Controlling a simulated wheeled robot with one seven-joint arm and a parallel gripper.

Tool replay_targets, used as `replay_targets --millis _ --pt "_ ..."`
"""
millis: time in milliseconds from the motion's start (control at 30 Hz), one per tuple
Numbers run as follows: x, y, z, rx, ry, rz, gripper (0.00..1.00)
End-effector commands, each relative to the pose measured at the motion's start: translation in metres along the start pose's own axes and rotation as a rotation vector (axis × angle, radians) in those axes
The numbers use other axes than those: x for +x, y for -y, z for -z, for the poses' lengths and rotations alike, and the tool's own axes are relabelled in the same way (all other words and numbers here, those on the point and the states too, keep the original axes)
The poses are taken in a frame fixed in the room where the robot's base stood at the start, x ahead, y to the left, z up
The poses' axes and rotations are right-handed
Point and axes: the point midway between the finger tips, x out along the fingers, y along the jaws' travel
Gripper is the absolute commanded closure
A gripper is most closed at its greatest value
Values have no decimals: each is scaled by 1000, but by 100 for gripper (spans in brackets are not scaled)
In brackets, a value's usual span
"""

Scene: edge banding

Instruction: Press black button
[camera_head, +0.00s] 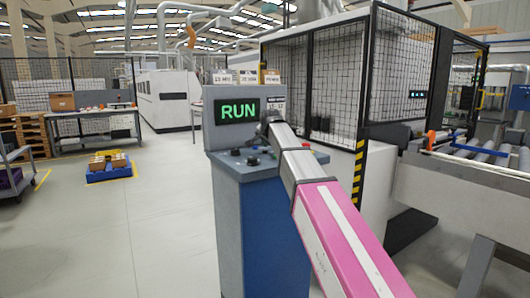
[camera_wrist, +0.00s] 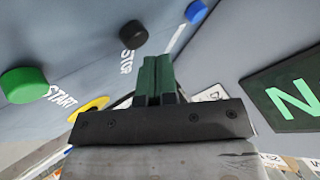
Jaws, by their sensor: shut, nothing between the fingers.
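The black button (camera_wrist: 133,34) is a round knob beside white "STOP"-like lettering on the sloped grey panel in the wrist view. A green button (camera_wrist: 24,85) by "START" is to its left and a blue button (camera_wrist: 196,11) to its right. My gripper (camera_wrist: 159,60) has its green fingers together, empty. The fingertips appear just below and right of the black button in the picture, with a visible gap beside it. In the head view, the black button (camera_head: 252,161) shows small on the console (camera_head: 243,225), and my arm hides part of the panel.
A screen (camera_head: 237,110) reading RUN stands upright behind the panel; it also shows close at the right of the wrist view (camera_wrist: 290,100). A yellow ring (camera_wrist: 88,108) lies partly behind my gripper. A fenced machine (camera_head: 340,75) stands right of the console. Open floor lies left.

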Motion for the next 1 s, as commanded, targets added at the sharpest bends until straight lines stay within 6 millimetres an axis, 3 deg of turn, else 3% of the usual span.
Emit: replay_targets --millis 1000 --pt "7 -6 -6 0 0 0 100"
